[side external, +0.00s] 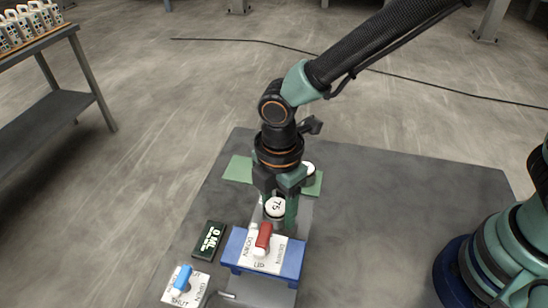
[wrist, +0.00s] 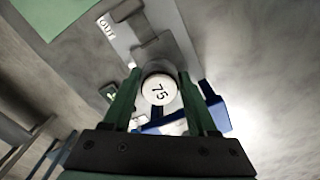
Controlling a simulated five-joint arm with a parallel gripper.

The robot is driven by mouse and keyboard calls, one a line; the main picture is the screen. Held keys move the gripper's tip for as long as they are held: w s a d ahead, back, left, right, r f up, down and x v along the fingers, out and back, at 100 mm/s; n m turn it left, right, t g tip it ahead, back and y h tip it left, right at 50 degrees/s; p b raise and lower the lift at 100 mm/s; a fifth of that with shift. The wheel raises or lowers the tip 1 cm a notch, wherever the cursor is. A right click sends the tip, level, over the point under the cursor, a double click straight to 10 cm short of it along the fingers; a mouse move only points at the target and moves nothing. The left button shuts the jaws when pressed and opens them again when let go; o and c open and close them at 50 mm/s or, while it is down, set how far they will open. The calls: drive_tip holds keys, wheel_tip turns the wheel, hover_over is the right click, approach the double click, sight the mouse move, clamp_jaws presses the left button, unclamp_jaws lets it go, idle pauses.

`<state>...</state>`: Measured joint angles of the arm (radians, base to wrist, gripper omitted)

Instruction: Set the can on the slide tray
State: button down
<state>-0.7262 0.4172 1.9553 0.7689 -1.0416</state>
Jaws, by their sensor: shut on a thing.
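The can shows a white round top marked 75 (side external: 274,207); its top also faces the wrist view (wrist: 159,90). My gripper (side external: 278,217) points down with its green fingers on either side of the can, shut on it. The can is just behind the blue stand. A pale grey slide strip (side external: 301,214) runs beneath and behind this area; in the wrist view the strip, labelled OUT (wrist: 112,33), has a darker grey plate (wrist: 158,48) on it, probably the slide tray. The can's base is hidden, so I cannot tell whether it touches anything.
A blue stand (side external: 290,262) carries a red lever (side external: 263,236) close in front of the can. A black 0 ML display (side external: 209,241) and a blue lever on a SHUT plate (side external: 182,277) are to the left. A green mat (side external: 238,169) and a white round item (side external: 308,169) are behind.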

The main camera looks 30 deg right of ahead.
sight(278, 233)
drive_tip(key=shift+f, duration=2.2)
drive_tip(key=shift+f, duration=0.3)
drive_tip(key=shift+c, duration=0.5)
unclamp_jaws()
drive_tip(key=shift+r, duration=3.75)
